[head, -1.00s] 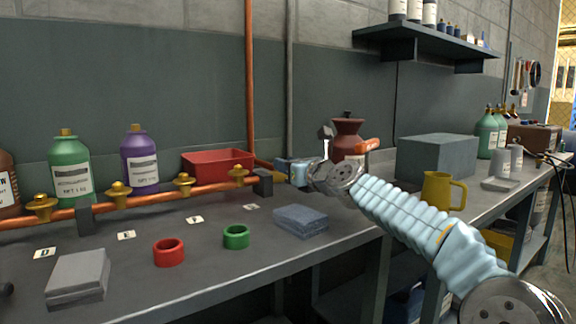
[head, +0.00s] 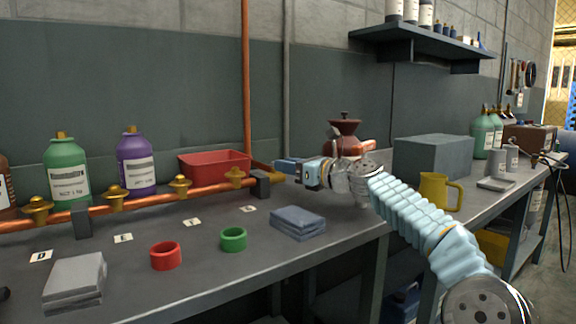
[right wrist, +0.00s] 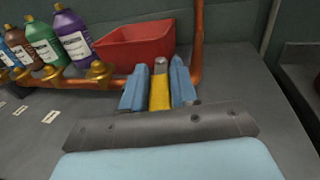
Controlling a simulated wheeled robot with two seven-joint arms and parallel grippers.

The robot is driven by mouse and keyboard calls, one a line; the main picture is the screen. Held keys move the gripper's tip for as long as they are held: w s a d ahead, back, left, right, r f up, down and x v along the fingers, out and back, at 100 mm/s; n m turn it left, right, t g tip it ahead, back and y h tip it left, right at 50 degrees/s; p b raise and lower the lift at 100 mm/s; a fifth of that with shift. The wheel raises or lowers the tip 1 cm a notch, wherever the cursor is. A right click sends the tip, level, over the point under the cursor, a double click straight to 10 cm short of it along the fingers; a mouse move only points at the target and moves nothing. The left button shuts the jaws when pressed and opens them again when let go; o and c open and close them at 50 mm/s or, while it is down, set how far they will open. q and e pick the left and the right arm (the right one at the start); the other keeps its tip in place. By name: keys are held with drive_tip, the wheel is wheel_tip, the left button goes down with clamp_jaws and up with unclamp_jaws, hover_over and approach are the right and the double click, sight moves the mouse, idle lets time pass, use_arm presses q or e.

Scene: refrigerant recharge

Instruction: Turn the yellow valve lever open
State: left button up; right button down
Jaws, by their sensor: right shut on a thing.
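The yellow valve lever (right wrist: 160,88) stands between the two blue fingers of my right gripper (right wrist: 160,72) in the right wrist view. The fingers are shut on it, one on each side; its rounded grey tip shows between them. In the head view my right gripper (head: 281,165) reaches left over the back of the bench, at the copper pipe (head: 210,187) just right of its dark clamp block. The gripper mostly hides the lever and its valve body there. My left gripper is not in view.
A red tray (head: 214,166) stands behind the pipe, with green (head: 66,172) and purple (head: 136,165) bottles to its left. Brass valves line the pipe. A folded blue cloth (head: 298,223), a red ring (head: 166,256) and a green ring (head: 233,239) lie in front.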

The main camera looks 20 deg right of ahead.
drive_tip(key=c, duration=1)
unclamp_jaws()
drive_tip(key=shift+o, duration=0.2)
drive_tip(key=shift+f, duration=0.1)
